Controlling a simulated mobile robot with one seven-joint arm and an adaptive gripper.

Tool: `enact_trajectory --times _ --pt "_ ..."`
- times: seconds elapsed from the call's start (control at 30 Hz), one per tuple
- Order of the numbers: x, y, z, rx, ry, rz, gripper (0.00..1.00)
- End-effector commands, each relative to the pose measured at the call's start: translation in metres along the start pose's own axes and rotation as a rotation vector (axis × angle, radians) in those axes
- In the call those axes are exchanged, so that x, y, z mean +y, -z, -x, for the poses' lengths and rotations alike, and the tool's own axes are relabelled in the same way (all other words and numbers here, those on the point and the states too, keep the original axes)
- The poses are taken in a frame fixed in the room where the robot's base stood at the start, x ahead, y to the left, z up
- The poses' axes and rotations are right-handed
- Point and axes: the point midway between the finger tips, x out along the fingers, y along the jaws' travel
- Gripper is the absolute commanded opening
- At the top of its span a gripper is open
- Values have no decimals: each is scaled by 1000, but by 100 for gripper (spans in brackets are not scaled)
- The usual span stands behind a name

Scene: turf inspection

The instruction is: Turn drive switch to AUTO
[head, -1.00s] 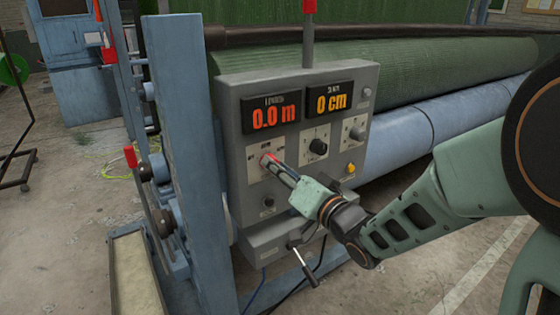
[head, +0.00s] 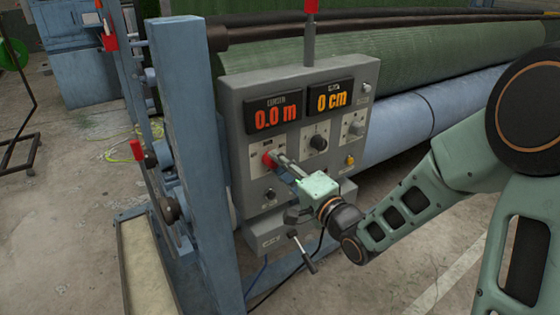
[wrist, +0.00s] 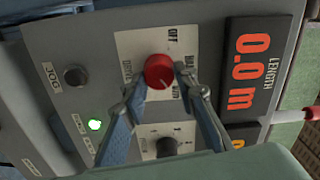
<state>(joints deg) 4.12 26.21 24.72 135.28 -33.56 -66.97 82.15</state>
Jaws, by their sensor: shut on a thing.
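The drive switch is a round red knob (wrist: 159,71) on a pale label plate (wrist: 128,45) of the grey control box (head: 237,125). In the wrist view the plate carries printed positions around the knob, including OFF and AUTO; a short pale line shows on the knob's face, but which position it marks is hard to tell. My gripper (wrist: 160,76) is shut on the red knob, one fingertip on each side. In the head view the knob (head: 267,159) shows at the fingertips, partly hidden by my gripper (head: 273,160).
Displays above the knob read 0.0 m (head: 275,116) and 0 cm (head: 330,98). A blue post (head: 190,150) stands left.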

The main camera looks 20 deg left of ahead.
Motion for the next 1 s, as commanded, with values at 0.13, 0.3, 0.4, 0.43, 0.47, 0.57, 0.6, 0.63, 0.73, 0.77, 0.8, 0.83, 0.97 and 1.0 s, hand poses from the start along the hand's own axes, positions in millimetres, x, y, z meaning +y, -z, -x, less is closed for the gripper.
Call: enact_trajectory --times 0.13,0.3,0.4,0.43,0.47,0.57,0.6,0.63,0.73,0.77,0.8,0.83,0.97,1.0 --pt "-2 1 -1 1 3 -30 2" --pt "-1 0 -1 1 4 -41 2" --pt "-1 0 -1 1 4 -42 2" --pt "-1 0 -1 1 4 -42 2" --pt "-1 0 -1 1 4 -41 2" --pt "-1 0 -1 1 4 -41 2" --pt "-1 0 -1 1 4 -41 2" --pt "-1 0 -1 1 4 -41 29" --pt "-1 0 -1 0 3 -41 40" --pt "-1 0 0 0 3 -41 43" --pt "-1 0 0 0 2 -41 44" --pt "-1 0 0 0 2 -41 44" --pt "0 0 0 0 1 -40 44" --pt "0 0 0 0 1 -40 44"
